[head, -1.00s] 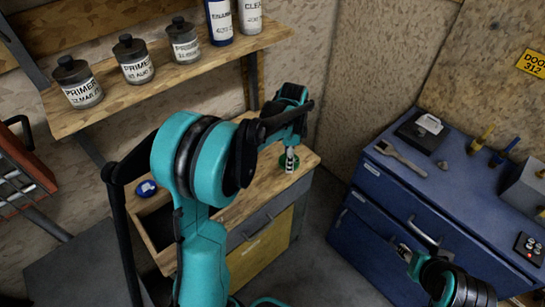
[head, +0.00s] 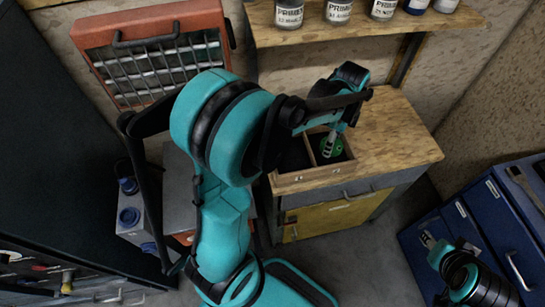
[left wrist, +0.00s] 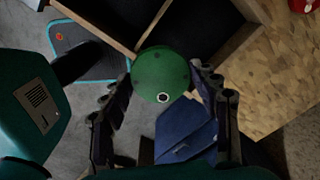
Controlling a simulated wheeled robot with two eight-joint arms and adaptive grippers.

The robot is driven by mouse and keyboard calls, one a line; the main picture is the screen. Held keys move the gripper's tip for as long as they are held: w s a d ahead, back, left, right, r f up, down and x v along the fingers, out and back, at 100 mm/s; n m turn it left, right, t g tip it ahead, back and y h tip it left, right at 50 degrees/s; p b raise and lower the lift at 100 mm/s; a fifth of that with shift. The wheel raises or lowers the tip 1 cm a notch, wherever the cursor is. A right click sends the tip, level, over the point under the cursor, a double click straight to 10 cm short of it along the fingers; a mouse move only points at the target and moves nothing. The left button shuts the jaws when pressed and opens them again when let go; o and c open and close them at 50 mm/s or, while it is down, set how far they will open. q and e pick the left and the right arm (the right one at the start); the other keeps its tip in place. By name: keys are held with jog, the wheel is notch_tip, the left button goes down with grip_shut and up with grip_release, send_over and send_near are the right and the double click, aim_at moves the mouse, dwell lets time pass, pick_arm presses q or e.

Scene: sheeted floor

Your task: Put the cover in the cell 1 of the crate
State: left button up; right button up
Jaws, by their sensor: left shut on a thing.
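The green round cover (head: 333,148) is held by my left gripper (head: 330,143) over the right part of the wooden crate (head: 318,180) in the head view. In the left wrist view the cover (left wrist: 160,72) sits between the two fingers (left wrist: 160,88), shut on its sides. The crate's walls and divider (left wrist: 150,28) show just beyond it, with dark compartments. The cover's exact height above the crate is unclear. Cell markings on the crate front are too small to read.
The crate stands on a wooden bench (head: 395,140) with clear top to its right. A shelf with jars (head: 340,12) hangs above the bench. A blue drawer cabinet (head: 490,220) stands at right, a red organiser (head: 150,55) at upper left.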

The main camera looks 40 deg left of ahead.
pick_arm(q)
jog(key=b, duration=0.3)
send_over(291, 156)
notch_tip(291, 156, down, 7)
jog(key=shift+s, duration=0.1)
notch_tip(291, 156, down, 4)
jog(key=shift+f+b, duration=0.1)
jog(key=shift+b, duration=0.8)
jog(key=o, duration=1.3)
jog(key=shift+o, duration=0.2)
